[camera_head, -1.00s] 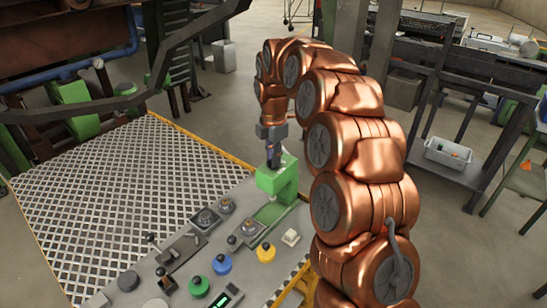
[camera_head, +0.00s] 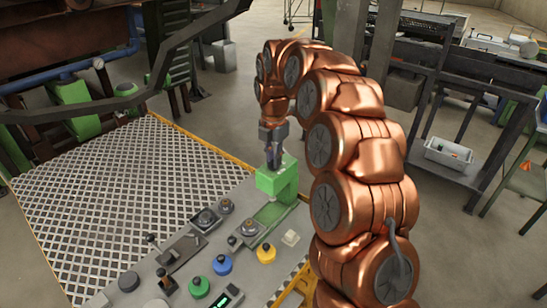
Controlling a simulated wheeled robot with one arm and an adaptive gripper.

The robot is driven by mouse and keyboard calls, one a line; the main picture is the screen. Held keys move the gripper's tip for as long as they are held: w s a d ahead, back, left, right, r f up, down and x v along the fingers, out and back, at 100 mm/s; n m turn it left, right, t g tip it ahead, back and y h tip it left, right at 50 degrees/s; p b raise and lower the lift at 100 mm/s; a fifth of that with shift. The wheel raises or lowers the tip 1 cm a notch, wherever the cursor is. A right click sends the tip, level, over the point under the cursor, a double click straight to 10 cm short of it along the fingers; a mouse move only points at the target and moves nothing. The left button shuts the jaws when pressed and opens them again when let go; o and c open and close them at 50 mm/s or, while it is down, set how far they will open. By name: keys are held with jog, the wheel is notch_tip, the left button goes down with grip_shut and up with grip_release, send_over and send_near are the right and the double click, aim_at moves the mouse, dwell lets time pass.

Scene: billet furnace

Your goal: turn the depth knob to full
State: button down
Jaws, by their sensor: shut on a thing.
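My gripper (camera_head: 273,158) points down at the top of a green upright housing (camera_head: 278,183) on the far right end of the grey control panel (camera_head: 215,252). Its fingers are shut at the housing's top, on what appears to be the depth knob. The knob itself is hidden by the fingers, so its setting cannot be read. My copper arm arches over from the right.
The panel also carries a yellow button (camera_head: 266,253), a blue button (camera_head: 222,264), a green button (camera_head: 199,286), dark knobs and levers. A floor grating (camera_head: 110,200) lies to the left. A dark shelf with a white bin (camera_head: 448,154) stands at right.

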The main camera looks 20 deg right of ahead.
jog(key=shift+a, duration=0.1)
jog(key=c, duration=1.2)
grip_release()
jog(key=shift+o, duration=0.2)
notch_tip(320, 180, up, 12)
jog(key=s+f+m, duration=0.3)
jog(key=s+m, duration=0.5)
jog(key=s, duration=0.6)
jog(key=s+f+m+g, duration=0.1)
jog(key=s+f+m, duration=0.3)
jog(key=s+m, duration=0.5)
jog(key=s+f+m, duration=0.4)
jog(key=s+m, duration=0.4)
jog(key=s, duration=1.2)
jog(key=shift+f+g, duration=0.15)
jog(key=shift+g, duration=0.25)
